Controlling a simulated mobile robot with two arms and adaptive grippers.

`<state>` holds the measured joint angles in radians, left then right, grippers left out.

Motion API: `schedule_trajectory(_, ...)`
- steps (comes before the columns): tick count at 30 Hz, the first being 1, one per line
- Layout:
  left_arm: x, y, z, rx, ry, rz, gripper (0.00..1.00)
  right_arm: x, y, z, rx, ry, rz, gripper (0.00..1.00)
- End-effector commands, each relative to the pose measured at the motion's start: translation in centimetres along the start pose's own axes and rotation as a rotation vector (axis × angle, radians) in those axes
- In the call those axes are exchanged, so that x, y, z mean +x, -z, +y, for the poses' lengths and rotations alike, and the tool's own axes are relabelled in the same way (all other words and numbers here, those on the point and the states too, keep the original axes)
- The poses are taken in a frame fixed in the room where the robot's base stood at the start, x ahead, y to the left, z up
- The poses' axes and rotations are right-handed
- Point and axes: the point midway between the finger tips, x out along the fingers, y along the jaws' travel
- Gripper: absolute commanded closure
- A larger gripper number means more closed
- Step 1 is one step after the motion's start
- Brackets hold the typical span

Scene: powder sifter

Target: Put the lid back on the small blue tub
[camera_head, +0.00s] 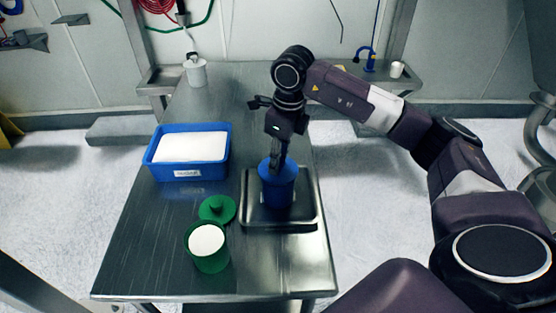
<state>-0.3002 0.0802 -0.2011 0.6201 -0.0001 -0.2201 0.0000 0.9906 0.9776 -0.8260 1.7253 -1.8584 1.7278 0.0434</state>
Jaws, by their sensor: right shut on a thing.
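The small blue tub (278,193) stands upright on a metal tray on the table. Its blue lid (288,170) is at the top of the tub, below my right gripper. My right gripper (277,161) points down over the tub and is shut on the lid, with the fingers hiding its middle. The lid lines up with the tub's mouth, but I cannot tell whether it is fully seated. My left gripper is not in view.
The metal tray (308,216) lies near the table's right edge. A blue bin (188,172) of white powder stands to the left. A green tub (211,262) with white powder is in front, its green lid (217,208) just behind it. A white container (196,74) stands at the back.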

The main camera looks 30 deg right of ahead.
Motion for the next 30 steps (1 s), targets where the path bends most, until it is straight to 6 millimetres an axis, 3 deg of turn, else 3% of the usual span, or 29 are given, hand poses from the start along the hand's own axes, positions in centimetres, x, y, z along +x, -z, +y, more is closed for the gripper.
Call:
schedule_trajectory(12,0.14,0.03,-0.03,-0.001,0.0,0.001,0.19,0.02,0.01,-0.01,0.0,0.0,0.0,1.0)
schedule_trajectory(13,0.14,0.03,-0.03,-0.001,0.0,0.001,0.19,0.02,0.01,-0.01,0.0,0.0,0.0,0.76)
schedule_trajectory(18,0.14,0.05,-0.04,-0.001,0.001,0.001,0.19,0.02,0.0,-0.01,0.0,0.0,0.0,0.57)
schedule_trajectory(24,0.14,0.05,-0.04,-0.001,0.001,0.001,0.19,0.03,0.01,0.0,0.0,0.0,0.0,0.57)
schedule_trajectory(30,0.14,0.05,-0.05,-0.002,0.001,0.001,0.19,0.05,0.01,0.0,0.0,0.0,0.0,0.39)
